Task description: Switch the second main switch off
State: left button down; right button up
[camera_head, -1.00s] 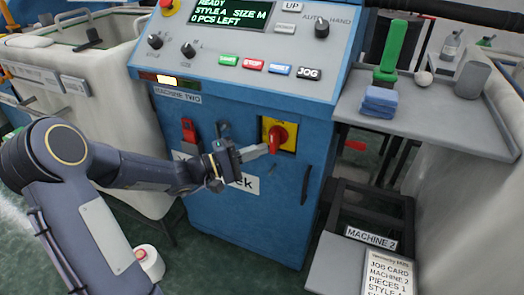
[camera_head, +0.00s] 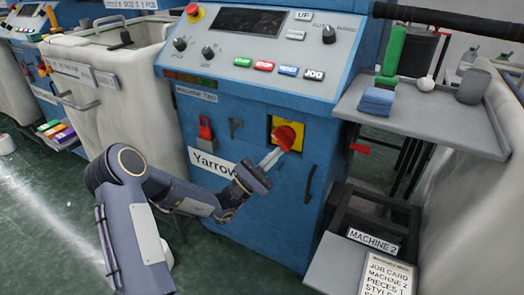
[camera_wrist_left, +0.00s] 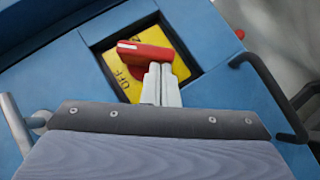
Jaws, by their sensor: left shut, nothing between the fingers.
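The main switch is a red rotary knob (camera_head: 286,137) on a yellow plate (camera_head: 276,147), set in the blue front of the machine marked MACHINE TWO (camera_head: 197,93). In the left wrist view the knob (camera_wrist_left: 145,54) lies nearly crosswise, its white mark at the left end, and OFF is readable on the plate (camera_wrist_left: 121,79). My left gripper (camera_head: 271,158) is shut and empty. Its pale fingertips (camera_wrist_left: 160,85) are at the knob's lower side, seemingly touching it. My right gripper is not in view.
The machine's display (camera_head: 250,20) is dark. A red padlock-like item (camera_head: 206,130) hangs left of the switch. A black handle (camera_head: 309,184) is right of it. A grey shelf (camera_head: 440,125) juts out at right, holding a blue block (camera_head: 376,101).

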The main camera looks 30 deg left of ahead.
pick_arm(q)
jog(key=n+t+y+p, duration=0.1)
jog(key=n+y, duration=0.1)
jog(key=d+n+t+y, duration=0.1)
jog(key=n+t, duration=0.1)
jog(key=n, duration=0.1)
jog(key=shift+r+n+y+p, duration=0.1)
jog(key=shift+n+y+p, duration=0.2)
jog(key=shift+y+p, duration=0.1)
jog(key=shift+d+r+n+t, duration=0.1)
jog(key=shift+d+n+t, duration=0.1)
jog(key=shift+n+t, duration=0.1)
jog(key=shift+d+p, duration=0.65)
jog(key=shift+p, duration=0.95)
